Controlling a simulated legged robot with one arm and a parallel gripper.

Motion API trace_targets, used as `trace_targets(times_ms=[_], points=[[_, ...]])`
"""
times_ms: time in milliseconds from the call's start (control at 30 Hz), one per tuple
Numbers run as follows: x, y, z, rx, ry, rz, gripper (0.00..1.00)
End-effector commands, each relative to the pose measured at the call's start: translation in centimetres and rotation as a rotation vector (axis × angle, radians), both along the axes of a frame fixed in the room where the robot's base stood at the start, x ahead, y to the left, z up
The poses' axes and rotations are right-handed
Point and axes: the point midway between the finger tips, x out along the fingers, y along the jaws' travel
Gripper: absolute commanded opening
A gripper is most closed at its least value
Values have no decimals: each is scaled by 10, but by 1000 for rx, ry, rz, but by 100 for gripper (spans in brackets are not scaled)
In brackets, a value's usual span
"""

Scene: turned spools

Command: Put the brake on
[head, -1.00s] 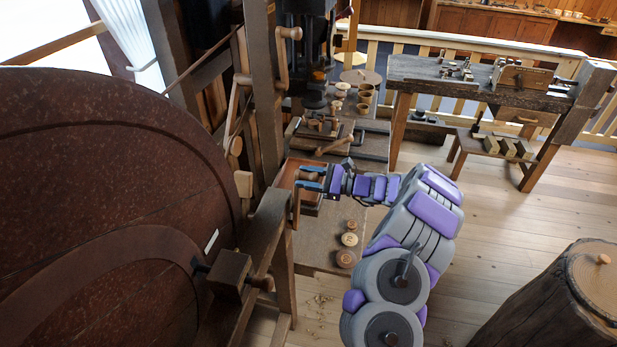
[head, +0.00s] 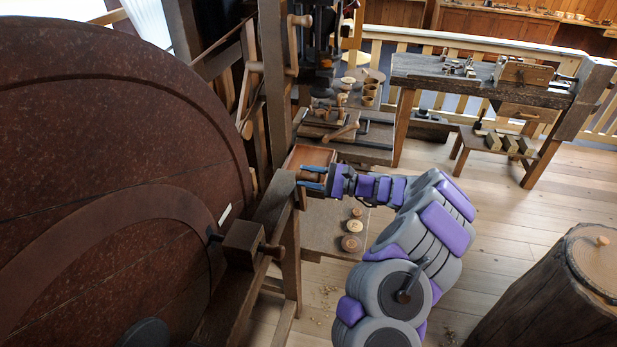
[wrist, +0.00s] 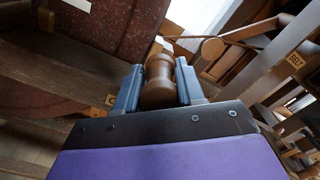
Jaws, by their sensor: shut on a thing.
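My gripper (head: 311,180) is shut on a turned wooden piece (wrist: 158,82), which stands between its blue fingers in the wrist view. In the head view the gripper is at the near edge of a shallow reddish-brown tray (head: 322,156), beside the upper end of a dark wooden beam. Whether the held piece is fixed to the frame cannot be told. No brake label can be read. A wooden block with a turned knob (head: 243,244) sits on the beam by the big dark-red wheel (head: 90,130). My gripper is above and right of this block in the picture.
Wooden posts (head: 272,80) and cranks stand behind the gripper. Several small turned discs (head: 354,227) lie on the bench below. A stump (head: 555,295) stands at the right. The floor between is mostly clear.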

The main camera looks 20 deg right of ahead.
Motion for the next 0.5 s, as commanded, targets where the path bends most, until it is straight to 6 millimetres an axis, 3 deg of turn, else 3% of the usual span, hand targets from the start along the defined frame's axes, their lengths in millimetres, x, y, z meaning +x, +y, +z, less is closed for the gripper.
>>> trace_targets(times_ms=[267, 300, 500], points=[[-2, 0, -8, -7, 13, 1, 0], [-2, 0, -9, -8, 14, 1, 39], [-1, 0, -7, -6, 11, 1, 58]])
